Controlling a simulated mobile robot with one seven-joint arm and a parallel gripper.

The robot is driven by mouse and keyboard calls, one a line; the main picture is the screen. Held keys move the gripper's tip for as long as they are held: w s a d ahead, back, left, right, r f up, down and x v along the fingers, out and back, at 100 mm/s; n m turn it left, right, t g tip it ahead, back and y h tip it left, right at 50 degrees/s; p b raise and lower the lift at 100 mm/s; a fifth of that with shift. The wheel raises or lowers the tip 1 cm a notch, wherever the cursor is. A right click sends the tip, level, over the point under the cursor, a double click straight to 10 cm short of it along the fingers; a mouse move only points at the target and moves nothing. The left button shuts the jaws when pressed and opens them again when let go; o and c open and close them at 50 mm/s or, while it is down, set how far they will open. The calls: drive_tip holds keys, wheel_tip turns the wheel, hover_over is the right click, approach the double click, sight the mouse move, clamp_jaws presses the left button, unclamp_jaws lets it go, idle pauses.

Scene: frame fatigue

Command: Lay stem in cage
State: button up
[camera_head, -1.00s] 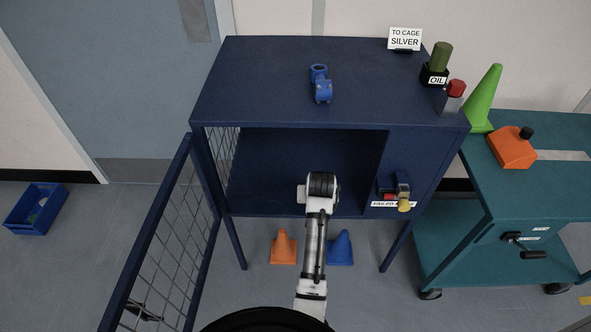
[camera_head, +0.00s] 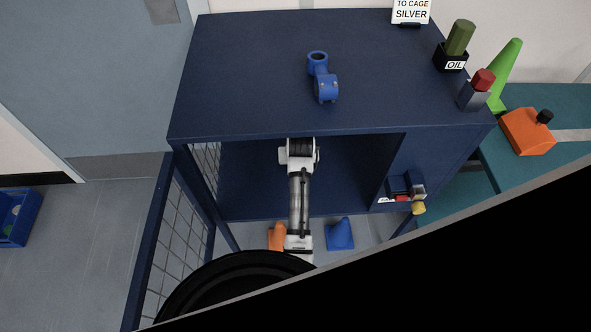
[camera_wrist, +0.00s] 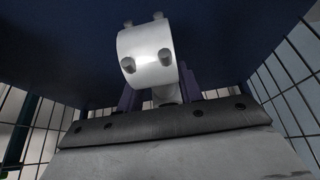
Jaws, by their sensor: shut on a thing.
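The silver stem (camera_wrist: 148,55) fills the upper middle of the wrist view, a pale clamp with several bolts. My gripper (camera_wrist: 162,95) is shut on it, with a dark finger on each side of its lower part. The cage (camera_head: 235,85) is a dark blue cabinet with an open front and mesh sides. My arm reaches in through the front opening, and the head view does not show my fingers or the stem. The wrist view shows mesh on both sides and a dark blue surface behind the stem. I cannot tell whether the stem touches it.
A blue stem (camera_head: 322,78) lies on the cage top, by a "TO CAGE SILVER" sign (camera_head: 411,12), an oil bottle (camera_head: 460,38) and a red-capped block (camera_head: 477,91). The mesh door (camera_head: 165,250) stands open at left. A black area hides the lower right.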

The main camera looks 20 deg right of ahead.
wheel_tip(320, 180, down, 7)
drive_tip(key=shift+f+p, duration=0.2)
drive_tip(key=shift+p, duration=0.15)
drive_tip(key=shift+f, duration=0.15)
drive_tip(key=o, duration=1.1)
drive_tip(key=shift+c, duration=0.2)
drive_tip(key=shift+r, duration=0.25)
drive_tip(key=v, duration=1.2)
drive_tip(key=shift+f+b, duration=0.1)
drive_tip(key=shift+b, duration=0.2)
